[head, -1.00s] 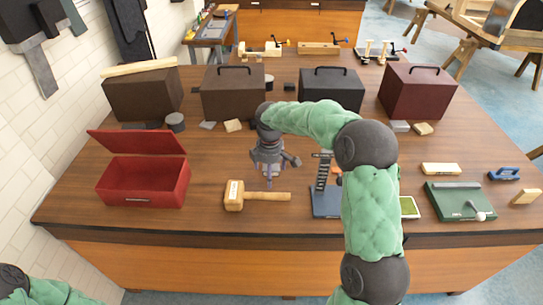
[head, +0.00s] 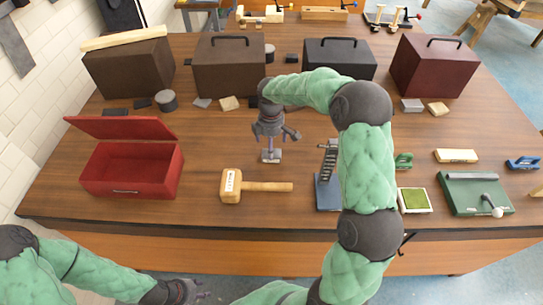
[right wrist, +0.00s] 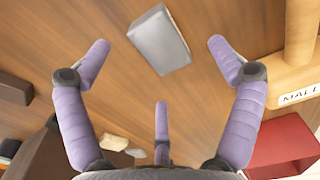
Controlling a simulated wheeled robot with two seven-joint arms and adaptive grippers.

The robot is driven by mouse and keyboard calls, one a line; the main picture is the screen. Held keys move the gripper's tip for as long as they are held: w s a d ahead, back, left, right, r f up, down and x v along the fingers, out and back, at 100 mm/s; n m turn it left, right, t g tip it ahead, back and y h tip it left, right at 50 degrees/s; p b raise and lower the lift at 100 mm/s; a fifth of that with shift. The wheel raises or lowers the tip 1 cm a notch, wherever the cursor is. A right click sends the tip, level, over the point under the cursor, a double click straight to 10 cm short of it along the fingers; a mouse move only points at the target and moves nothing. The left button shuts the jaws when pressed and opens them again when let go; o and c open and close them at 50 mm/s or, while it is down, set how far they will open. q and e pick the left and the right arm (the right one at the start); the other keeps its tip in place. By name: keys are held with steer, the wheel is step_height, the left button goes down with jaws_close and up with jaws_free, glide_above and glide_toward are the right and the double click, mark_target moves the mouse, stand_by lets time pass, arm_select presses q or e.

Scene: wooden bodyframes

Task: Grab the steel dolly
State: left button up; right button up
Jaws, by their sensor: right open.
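The steel dolly, a small grey metal block (head: 271,156), lies on the wooden table just left of the blue-based stand in the head view. In the right wrist view it (right wrist: 160,40) lies ahead of the fingers, toward the top, with nothing touching it. My right gripper (head: 272,140) points down just above the dolly, its three purple fingers open and empty; they spread wide in the right wrist view (right wrist: 157,75). My left gripper (head: 190,291) is low at the bottom edge, off the table's front; its finger state is unclear.
A wooden mallet (head: 232,186) lies close in front of the dolly. An open red box (head: 130,175) stands at left. A blue-based stand (head: 326,192) is partly behind my right arm. Several dark cases, including a brown one (head: 230,70), line the back.

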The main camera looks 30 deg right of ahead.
steer(key=f, duration=0.1)
steer(key=f+b, duration=0.1)
steer(key=f, duration=0.3)
steer(key=shift+w+d, duration=0.25)
steer(key=shift+r, duration=0.1)
steer(key=c, duration=1.8)
